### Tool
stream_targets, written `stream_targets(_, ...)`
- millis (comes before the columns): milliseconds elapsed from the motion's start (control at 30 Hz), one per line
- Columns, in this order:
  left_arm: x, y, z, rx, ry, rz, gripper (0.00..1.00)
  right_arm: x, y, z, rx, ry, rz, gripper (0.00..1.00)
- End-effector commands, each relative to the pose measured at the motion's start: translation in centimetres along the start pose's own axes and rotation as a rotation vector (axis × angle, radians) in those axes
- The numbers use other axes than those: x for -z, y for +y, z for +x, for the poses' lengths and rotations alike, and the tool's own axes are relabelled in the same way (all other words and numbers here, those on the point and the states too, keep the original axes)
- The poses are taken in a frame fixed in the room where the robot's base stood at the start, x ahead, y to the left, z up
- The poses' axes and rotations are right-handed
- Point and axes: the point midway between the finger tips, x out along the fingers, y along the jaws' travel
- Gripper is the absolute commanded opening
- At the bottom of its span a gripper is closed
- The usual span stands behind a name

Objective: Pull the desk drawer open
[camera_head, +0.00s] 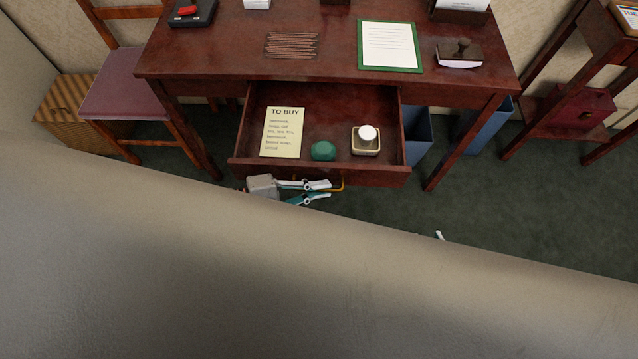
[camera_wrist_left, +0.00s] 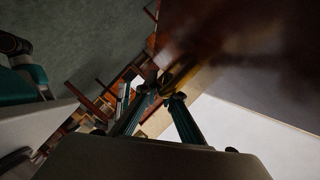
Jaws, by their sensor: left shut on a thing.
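The desk (camera_head: 340,92) is dark red-brown wood. Its drawer (camera_head: 245,140) stands pulled well out, with its inside in plain view. A brass handle (camera_head: 340,184) is on the drawer front. My left gripper (camera_head: 326,190) is at this handle, its fingers shut on it. The left wrist view shows the fingertips (camera_wrist_left: 167,97) meeting at the yellowish handle (camera_wrist_left: 178,77) below the dark drawer front. A small pale tip (camera_head: 440,236) at the beige edge may be my right gripper; the rest is hidden.
In the drawer lie a "TO BUY" note (camera_head: 283,132), a green lump (camera_head: 323,151) and a square tin with a white knob (camera_head: 366,148). A large beige surface (camera_head: 300,275) fills the foreground and hides my arms. A chair (camera_head: 125,97) stands left, blue bins (camera_head: 418,135) right.

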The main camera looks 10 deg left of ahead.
Motion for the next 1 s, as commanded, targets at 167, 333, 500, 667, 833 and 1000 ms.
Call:
stream_targets(167,-0.1,0.1,0.0,-0.002,-0.001,0.000,0.10,-0.1,0.0,0.0,0.000,-0.002,0.000,0.29)
stream_targets(333,-0.1,0.0,0.0,-0.001,-0.001,0.000,0.15,-0.1,0.0,0.0,0.000,-0.003,-0.001,0.29)
stream_targets(500,-0.1,0.0,-0.1,-0.001,-0.001,0.000,0.15,-0.3,0.1,0.0,-0.001,-0.007,-0.004,0.29)
stream_targets(667,-0.1,0.1,-1.2,-0.002,-0.001,-0.001,0.15,-0.3,0.1,0.0,-0.001,-0.006,-0.004,0.29)
stream_targets(833,-0.1,0.2,-4.3,-0.005,-0.003,0.000,0.15,-0.2,0.1,0.0,-0.001,-0.004,-0.003,0.29)
stream_targets(1000,0.0,0.2,-7.8,-0.005,-0.001,-0.002,0.15,-0.1,0.1,0.0,-0.001,-0.003,-0.002,0.29)
